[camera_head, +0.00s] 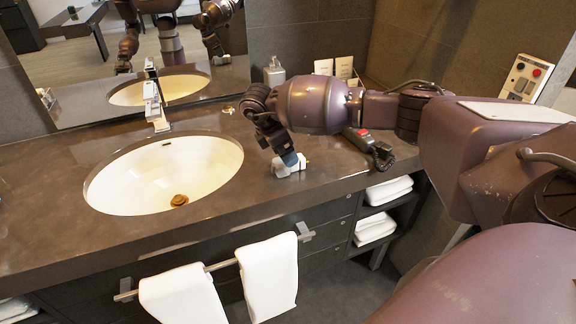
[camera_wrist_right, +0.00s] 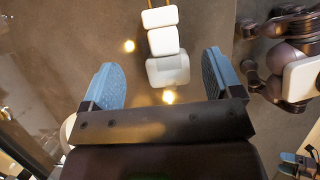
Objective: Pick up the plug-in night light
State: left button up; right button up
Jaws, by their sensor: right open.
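The plug-in night light (camera_head: 289,169) is a small white blocky thing lying on the dark countertop, to the right of the sink. In the right wrist view the night light (camera_wrist_right: 163,42) shows as several white blocks in a row, with thin brass-coloured prongs at its far end. My right gripper (camera_head: 286,158) is just above it, pointing down. In the wrist view its blue fingers (camera_wrist_right: 162,76) are wide apart, one on each side of the light's near end. My left gripper is not in view.
The sink (camera_head: 150,180) with its faucet (camera_head: 154,105) is left of the light. A black handset (camera_head: 369,148) lies to the right. A soap dispenser (camera_head: 274,73) and cards (camera_head: 343,68) stand behind. Towels (camera_head: 268,277) hang below the front edge.

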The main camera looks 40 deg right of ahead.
jog(key=x, duration=0.3)
jog(key=shift+s+a+f, duration=0.2)
jog(key=shift+a+f, duration=0.05)
jog(key=shift+f, duration=0.15)
jog(key=shift+d+f, duration=0.2)
jog(key=shift+f, duration=0.25)
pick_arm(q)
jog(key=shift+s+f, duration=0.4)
pick_arm(e)
jog(key=shift+c, duration=1.1)
jog(key=c, duration=0.8)
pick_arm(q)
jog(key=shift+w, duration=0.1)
pick_arm(e)
jog(key=shift+r, duration=0.1)
